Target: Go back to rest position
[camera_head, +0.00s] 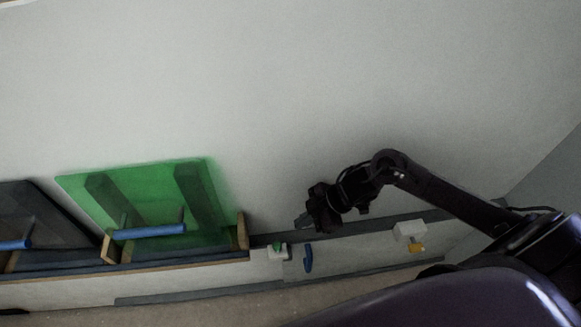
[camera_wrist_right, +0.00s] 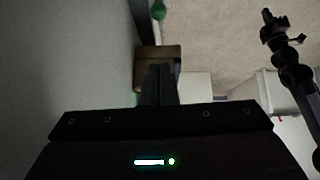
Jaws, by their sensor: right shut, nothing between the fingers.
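My right arm comes in from the right in the head view. Its right gripper (camera_head: 303,221) is shut and empty, pointing left, near the pale wall and just above the grey strip. The closed fingers also show in the right wrist view (camera_wrist_right: 159,85), with a brown wooden block behind them. My left gripper is not in the head view. Another dark jointed arm shows at the upper right of the right wrist view; I cannot tell its jaw state.
A green panel (camera_head: 150,205) with a blue handle (camera_head: 150,231) stands at left, beside a dark panel (camera_head: 45,215). A white box with a green knob (camera_head: 279,248), a blue handle (camera_head: 308,258) and a white box with a yellow part (camera_head: 410,231) sit low on the wall. The upper wall is clear.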

